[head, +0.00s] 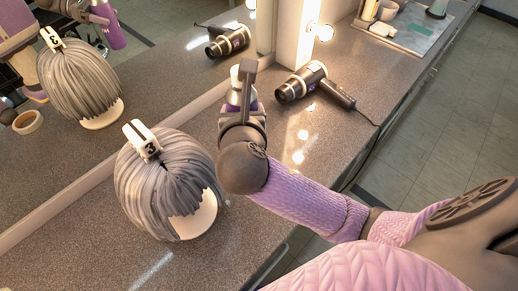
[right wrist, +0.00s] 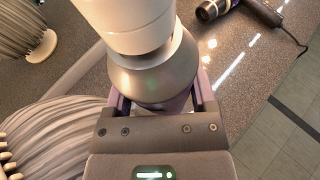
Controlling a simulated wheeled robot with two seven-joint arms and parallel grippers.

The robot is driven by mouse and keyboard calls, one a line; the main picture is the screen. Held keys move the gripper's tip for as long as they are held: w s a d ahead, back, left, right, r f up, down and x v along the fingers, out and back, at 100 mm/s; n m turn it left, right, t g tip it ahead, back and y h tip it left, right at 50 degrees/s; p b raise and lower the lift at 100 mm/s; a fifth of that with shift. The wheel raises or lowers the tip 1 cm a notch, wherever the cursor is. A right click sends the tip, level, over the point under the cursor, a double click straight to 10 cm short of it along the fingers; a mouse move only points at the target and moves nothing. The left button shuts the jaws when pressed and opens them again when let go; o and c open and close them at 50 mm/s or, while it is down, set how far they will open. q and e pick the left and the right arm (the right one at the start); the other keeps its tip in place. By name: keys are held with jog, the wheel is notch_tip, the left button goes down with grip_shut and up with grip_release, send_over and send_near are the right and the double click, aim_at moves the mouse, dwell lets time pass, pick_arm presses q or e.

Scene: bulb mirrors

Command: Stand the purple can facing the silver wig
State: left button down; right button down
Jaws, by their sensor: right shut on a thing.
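The purple can (head: 236,98) has a white cap and a silver shoulder. My right gripper (head: 242,112) is shut around its purple body, between the wig and the hair dryer. In the right wrist view the can (right wrist: 148,75) stands between the fingers of my gripper (right wrist: 160,103), cap end up. Its lower part is hidden, so I cannot tell whether it touches the counter or which way its front faces. The silver wig (head: 165,190), on a white stand with a clip marked 3, stands left of my gripper; its strands also show in the right wrist view (right wrist: 50,140). My left gripper is not in view.
A black hair dryer (head: 310,84) lies on the speckled counter (head: 300,140), its cord near the front edge. A mirror (head: 150,80) runs along the back, reflecting the wig and dryer. A lit bulb (head: 322,32) and a tray (head: 405,27) are further right.

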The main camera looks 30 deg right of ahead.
jog(key=w+d+f+n+y+p, duration=0.1)
jog(key=w+d+f+p, duration=0.2)
jog(key=w+d+f, duration=0.25)
notch_tip(320, 180, down, 10)
jog(key=b, duration=0.5)
jog(key=shift+w+d+t, duration=0.3)
jog(key=shift+w, duration=0.1)
grip_release()
jog(key=p+v, duration=0.3)
jog(key=v, duration=0.9)
jog(key=shift+d+r+p, duration=0.2)
jog(key=shift+p, duration=0.2)
